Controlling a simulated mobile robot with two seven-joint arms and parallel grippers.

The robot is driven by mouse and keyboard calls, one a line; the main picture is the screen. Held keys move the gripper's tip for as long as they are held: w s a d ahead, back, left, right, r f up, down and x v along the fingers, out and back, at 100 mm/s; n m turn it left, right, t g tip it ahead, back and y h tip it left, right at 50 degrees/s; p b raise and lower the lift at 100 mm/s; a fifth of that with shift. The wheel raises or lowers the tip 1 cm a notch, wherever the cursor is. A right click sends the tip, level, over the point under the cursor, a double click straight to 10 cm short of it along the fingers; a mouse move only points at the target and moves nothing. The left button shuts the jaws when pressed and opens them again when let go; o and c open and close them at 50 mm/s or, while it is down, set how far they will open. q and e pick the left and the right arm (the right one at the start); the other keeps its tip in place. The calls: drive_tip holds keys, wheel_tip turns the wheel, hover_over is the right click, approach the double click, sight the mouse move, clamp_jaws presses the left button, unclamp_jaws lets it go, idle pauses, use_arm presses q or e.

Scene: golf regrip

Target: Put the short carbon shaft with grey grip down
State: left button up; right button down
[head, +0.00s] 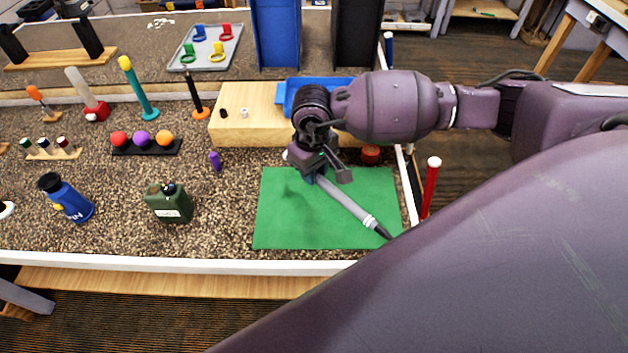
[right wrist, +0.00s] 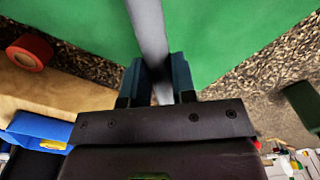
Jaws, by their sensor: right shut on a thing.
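The short carbon shaft with grey grip (head: 345,204) is over the green mat (head: 280,225) in the head view. It slants from my right gripper down to the right, and its dark end is by the mat's front right corner. I cannot tell whether it touches the mat. My right gripper (head: 328,174) is shut on the grey grip near its upper left end. In the right wrist view the grey grip (right wrist: 149,35) passes between the two fingers (right wrist: 158,80), with green mat behind it. My left gripper is not in view.
A wooden block (head: 245,130) with a blue tray (head: 287,97) stands behind the mat. A red roll (head: 371,155) sits at the mat's back edge. A green canister (head: 168,203), a blue bottle (head: 67,199) and a purple piece (head: 215,160) stand left. A red post (head: 431,185) rises at right.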

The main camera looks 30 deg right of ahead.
sight(314, 191)
drive_tip(key=shift+f, duration=2.05)
drive_tip(key=shift+f, duration=0.15)
drive_tip(key=c, duration=0.9)
unclamp_jaws()
